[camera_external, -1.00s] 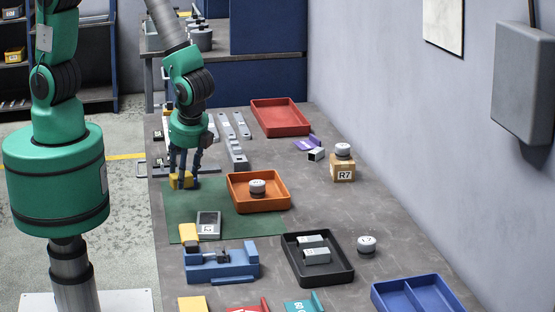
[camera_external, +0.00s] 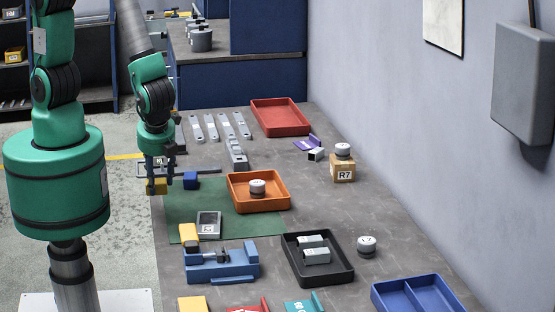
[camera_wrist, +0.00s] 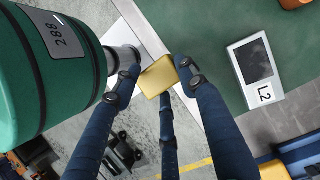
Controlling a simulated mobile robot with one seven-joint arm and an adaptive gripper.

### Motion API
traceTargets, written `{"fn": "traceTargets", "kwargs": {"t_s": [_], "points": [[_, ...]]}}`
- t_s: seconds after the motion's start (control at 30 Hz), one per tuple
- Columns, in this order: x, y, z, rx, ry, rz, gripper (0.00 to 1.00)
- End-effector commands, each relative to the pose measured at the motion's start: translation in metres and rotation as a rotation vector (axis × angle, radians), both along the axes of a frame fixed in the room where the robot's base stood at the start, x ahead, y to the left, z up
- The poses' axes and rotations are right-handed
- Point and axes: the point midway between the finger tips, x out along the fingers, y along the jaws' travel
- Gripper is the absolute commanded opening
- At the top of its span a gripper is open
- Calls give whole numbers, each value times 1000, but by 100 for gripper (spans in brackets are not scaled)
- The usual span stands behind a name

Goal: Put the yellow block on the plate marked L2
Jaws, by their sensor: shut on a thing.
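My gripper (camera_external: 158,176) is shut on a yellow block (camera_external: 156,187) at the left edge of the workbench. In the wrist view the dark blue fingers hold the yellow block (camera_wrist: 158,76) near the bench edge, with floor visible beside and below it. The plate marked L2 (camera_external: 209,218) is a light grey plate with a dark rectangular face, lying on the green mat to the right and nearer the camera. It also shows in the wrist view (camera_wrist: 238,48), its L2 label readable, apart from the block. The block's height over the bench edge is hard to tell.
An orange tray (camera_external: 283,205) holding a round weight is on the green mat (camera_external: 185,212). A blue vise (camera_external: 225,268) and another yellow piece (camera_external: 188,232) lie near the plate. Grey bars (camera_external: 212,128) lie behind.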

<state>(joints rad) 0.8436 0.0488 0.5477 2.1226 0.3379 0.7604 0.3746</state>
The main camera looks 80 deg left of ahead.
Motion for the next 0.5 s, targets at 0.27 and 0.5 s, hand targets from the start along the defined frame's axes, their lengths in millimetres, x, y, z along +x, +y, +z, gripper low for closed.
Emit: {"fn": "traceTargets", "kwargs": {"t_s": [0.27, 0.5], "points": [[25, -18, -4, -1, -1, 2, 11], [61, -44, -8, 0, 0, 1, 11]]}}
